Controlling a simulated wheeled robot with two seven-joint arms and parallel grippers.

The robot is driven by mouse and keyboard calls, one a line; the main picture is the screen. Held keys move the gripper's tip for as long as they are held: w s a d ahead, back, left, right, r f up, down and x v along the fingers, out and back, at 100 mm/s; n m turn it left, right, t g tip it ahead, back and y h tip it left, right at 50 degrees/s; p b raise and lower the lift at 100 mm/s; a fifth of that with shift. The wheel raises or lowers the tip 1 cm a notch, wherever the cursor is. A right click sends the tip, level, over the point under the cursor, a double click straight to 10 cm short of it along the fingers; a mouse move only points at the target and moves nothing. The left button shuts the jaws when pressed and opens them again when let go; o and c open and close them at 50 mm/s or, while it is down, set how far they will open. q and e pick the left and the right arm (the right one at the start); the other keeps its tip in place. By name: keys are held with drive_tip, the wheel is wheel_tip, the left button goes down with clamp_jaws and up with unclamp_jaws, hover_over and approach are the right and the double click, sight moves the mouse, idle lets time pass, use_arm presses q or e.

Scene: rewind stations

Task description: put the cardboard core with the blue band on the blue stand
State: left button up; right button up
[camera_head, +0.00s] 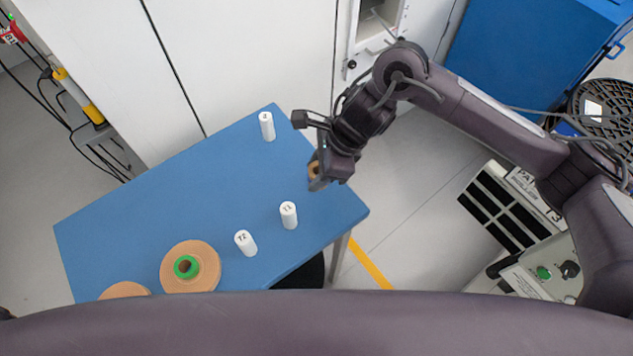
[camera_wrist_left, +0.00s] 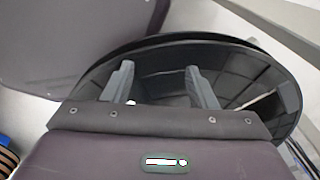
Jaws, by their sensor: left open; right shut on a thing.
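My right gripper (camera_head: 316,178) is shut on a small tan-brown core (camera_head: 314,169) at the right side of the blue table (camera_head: 130,205). Most of the core is hidden by the gripper, and I cannot make out a blue band on it. I cannot identify a blue stand in these views. A tan disc (camera_head: 206,274) with a green ring at its middle lies at the table's front. Part of another tan disc (camera_head: 124,290) shows beside it, the rest cut off by my body. My left gripper (camera_wrist_left: 158,82) is open and empty in the left wrist view.
White cylinders marked T1 (camera_head: 288,215) and T2 (camera_head: 246,243) stand near the table's front right. Another white cylinder (camera_head: 267,126) stands at the back. The table's middle and left are clear. A black round object (camera_wrist_left: 245,70) lies beyond my left fingers.

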use_arm(q)
drive_tip(key=shift+w+r+p, duration=0.25)
drive_tip(key=shift+r+p, duration=0.1)
drive_tip(key=shift+r, duration=0.15)
use_arm(e)
wheel_tip(320, 180, down, 6)
drive_tip(key=shift+r, duration=0.1)
drive_tip(key=shift+f, duration=0.2)
use_arm(q)
drive_tip(key=shift+f, duration=0.1)
drive_tip(key=shift+f, duration=0.15)
use_arm(e)
drive_tip(key=shift+f, duration=0.15)
drive_tip(key=o, duration=0.9)
drive_tip(key=shift+o, duration=0.2)
